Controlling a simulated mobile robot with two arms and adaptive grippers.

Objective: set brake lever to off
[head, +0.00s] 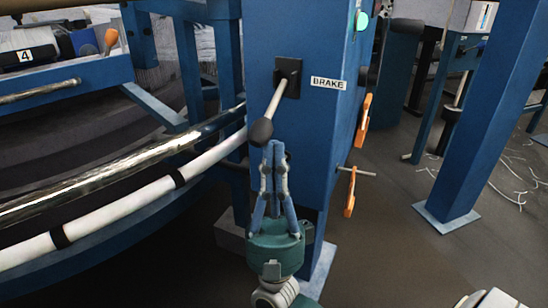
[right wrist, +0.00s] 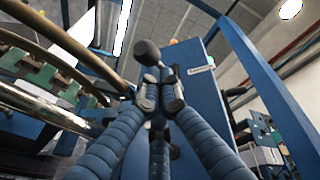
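The brake lever (head: 272,103) is a light rod with a dark round knob (head: 261,131). It comes out of a black square mount (head: 288,77) on a blue post and slants down to the left. A white "BRAKE" label (head: 328,83) is right of the mount. My right gripper (head: 273,150) points up just below and right of the knob, its fingers drawn together with nothing visible between them. In the right wrist view the knob (right wrist: 147,52) shows just beyond the fingertips (right wrist: 159,80). I cannot tell whether they touch. My left gripper is not in view.
The blue post (head: 310,140) carries orange handles (head: 351,192) and a green button (head: 361,21) on its right side. Curved rails (head: 120,208) of the loom run at left, close to the knob. Another blue post (head: 483,120) stands at right, with open floor between.

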